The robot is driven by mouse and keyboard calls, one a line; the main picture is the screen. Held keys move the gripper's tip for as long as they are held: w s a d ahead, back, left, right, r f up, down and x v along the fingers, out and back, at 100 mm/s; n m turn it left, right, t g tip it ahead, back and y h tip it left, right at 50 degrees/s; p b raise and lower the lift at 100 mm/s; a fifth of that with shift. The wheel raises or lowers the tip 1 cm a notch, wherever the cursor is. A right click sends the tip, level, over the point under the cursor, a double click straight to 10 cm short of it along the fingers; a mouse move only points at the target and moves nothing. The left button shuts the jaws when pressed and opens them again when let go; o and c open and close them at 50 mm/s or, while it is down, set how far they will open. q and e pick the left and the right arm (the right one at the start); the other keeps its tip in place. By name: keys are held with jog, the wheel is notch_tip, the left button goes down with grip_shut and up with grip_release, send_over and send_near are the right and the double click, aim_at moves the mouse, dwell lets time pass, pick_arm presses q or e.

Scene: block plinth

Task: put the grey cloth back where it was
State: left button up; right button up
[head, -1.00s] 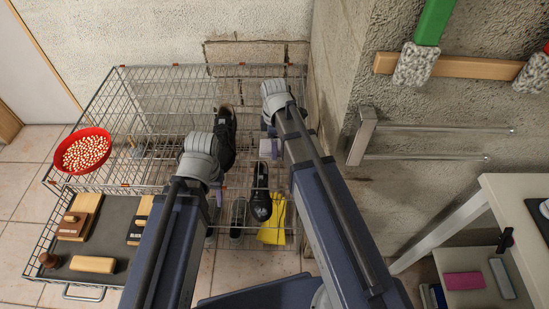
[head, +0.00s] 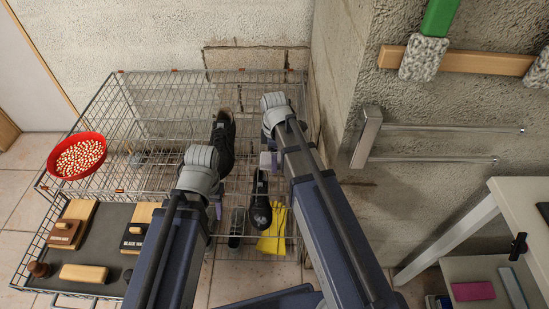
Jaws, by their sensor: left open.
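I cannot pick out a grey cloth with certainty. A flat grey piece (head: 513,287) lies beside a pink piece (head: 473,291) on the low shelf at the right; I cannot tell if it is cloth. My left gripper (head: 217,204) hangs over the wire rack, mostly hidden behind its wrist; it is open, and I see nothing held in it. My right gripper (head: 268,160) is over the rack's right part, under its grey wrist. Only small pale parts of it show, and its jaws cannot be judged.
The wire rack (head: 150,75) holds black shoes (head: 222,140) and yellow gloves (head: 273,232). A two-bar rail (head: 440,128) on the right wall is bare. A white table (head: 520,205) stands at right.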

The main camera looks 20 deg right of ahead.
jog(key=o, duration=0.3)
jog(key=shift+o, duration=0.2)
jog(key=shift+r, duration=0.1)
notch_tip(320, 180, up, 12)
jog(key=p, duration=1.2)
jog(key=s+a+m+h, duration=0.1)
jog(key=s+a+m, duration=0.9)
jog(key=s, duration=0.4)
jog(key=shift+s+a+r+m, duration=0.15)
jog(key=shift+a+m, duration=0.1)
jog(key=shift+m, duration=0.25)
